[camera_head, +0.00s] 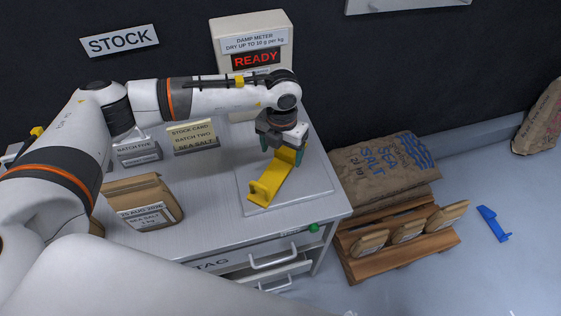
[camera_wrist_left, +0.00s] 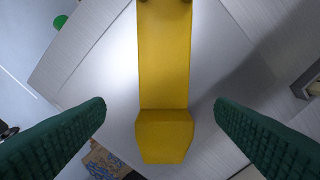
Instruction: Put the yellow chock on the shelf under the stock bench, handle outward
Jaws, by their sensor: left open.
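The yellow chock (camera_head: 270,180) lies on a pale square plate (camera_head: 317,178) at the right end of the stock bench (camera_head: 222,208). My left gripper (camera_head: 283,156) is above the chock's far end, pointing down. In the left wrist view its green fingers (camera_wrist_left: 160,130) stand apart, one on each side of the chock (camera_wrist_left: 164,62), with gaps between. The gripper is open and holds nothing. Drawers with handles (camera_head: 274,260) show in the bench front. I cannot make out the shelf under the bench. My right gripper is not in view.
A damp meter (camera_head: 252,25) reading READY stands behind the arm. A paper salt bag (camera_head: 142,203) and stock cards (camera_head: 192,137) stand on the bench. Right of the bench, a large salt sack (camera_head: 380,165) lies on a wooden pallet (camera_head: 400,256). A blue chock-like piece (camera_head: 493,224) lies on the floor.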

